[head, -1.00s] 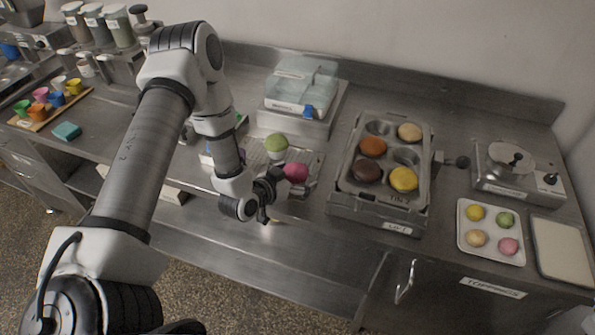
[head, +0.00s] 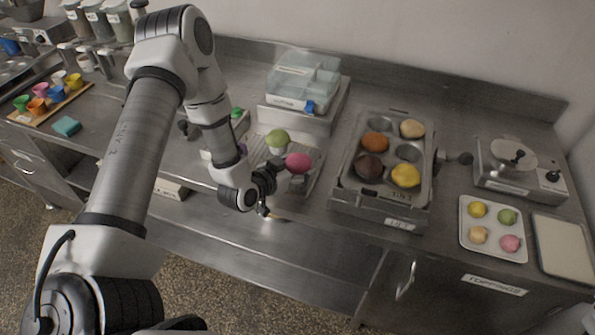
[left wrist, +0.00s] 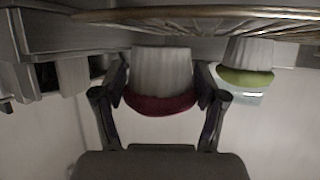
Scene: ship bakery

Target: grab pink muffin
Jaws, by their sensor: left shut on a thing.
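The pink muffin (head: 298,163) is between the fingers of my left gripper (head: 279,176) in the head view. The left wrist view shows the muffin's white wrapper and dark pink top (left wrist: 160,103) with a finger of my left gripper (left wrist: 160,88) against each side. The gripper is shut on it, over the front part of a wire rack (head: 310,184). A green-topped muffin (head: 277,138) stands on the rack just behind, and its green top (left wrist: 245,77) also shows in the left wrist view. My right gripper is out of view.
A muffin tin (head: 337,187) with several coloured muffins and some empty cups stands to the right. A toppings tray (head: 492,227) lies further right. A lidded clear container (head: 302,78) stands behind the rack.

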